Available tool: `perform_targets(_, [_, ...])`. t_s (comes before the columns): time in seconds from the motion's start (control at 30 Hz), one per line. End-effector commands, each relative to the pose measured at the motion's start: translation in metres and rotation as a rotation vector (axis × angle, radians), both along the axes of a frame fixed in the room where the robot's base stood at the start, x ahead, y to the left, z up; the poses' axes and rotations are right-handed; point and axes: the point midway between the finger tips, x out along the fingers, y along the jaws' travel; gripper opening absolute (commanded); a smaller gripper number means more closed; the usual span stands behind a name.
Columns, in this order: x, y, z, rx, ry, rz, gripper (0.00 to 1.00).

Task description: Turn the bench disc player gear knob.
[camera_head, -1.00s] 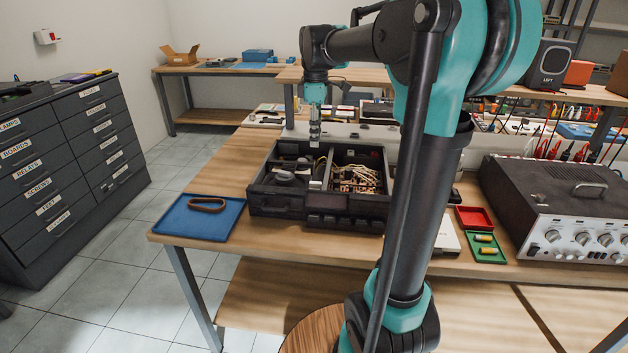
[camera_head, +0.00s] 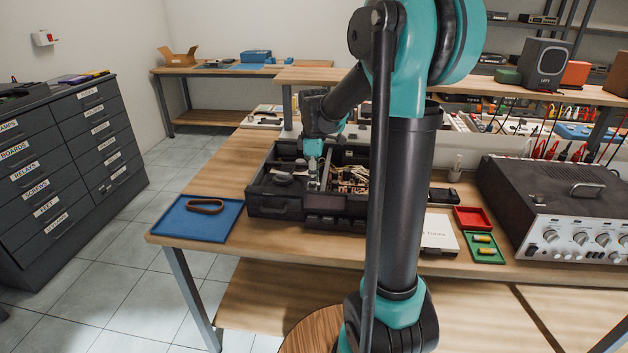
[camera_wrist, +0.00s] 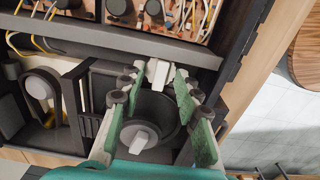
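The bench disc player (camera_head: 282,207) is an open dark case with machinery and wiring inside. My gripper (camera_head: 313,183) reaches down into its middle; its fingertips are partly hidden by the case in the head view. In the wrist view my gripper (camera_wrist: 160,78) is open, with green finger pads apart. A small white upright piece (camera_wrist: 158,72), possibly the gear knob, lies between the fingertips with a gap visible on each side; contact cannot be told. A dark round part (camera_wrist: 155,115) with a pale grey knob-like piece (camera_wrist: 139,139) lies between the fingers, nearer the palm.
A case divider wall (camera_wrist: 120,38) and circuit board (camera_wrist: 165,12) lie close beyond the fingertips. A round pulley part (camera_wrist: 38,88) is to the left. A blue tray (camera_head: 197,219) with a belt (camera_head: 206,206), red tray (camera_head: 473,218), green tray (camera_head: 484,248) and amplifier (camera_head: 560,205) share the bench.

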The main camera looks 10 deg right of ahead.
Motion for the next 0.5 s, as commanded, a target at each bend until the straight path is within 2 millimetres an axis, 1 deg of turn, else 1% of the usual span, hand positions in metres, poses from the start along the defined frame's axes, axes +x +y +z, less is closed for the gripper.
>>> perform_targets(0.23, [0.0,0.0,-0.0006,0.0,0.0,0.0,0.33])
perform_targets(0.5, [-0.0001,-0.0001,-0.0005,0.0,0.0,0.0,0.0])
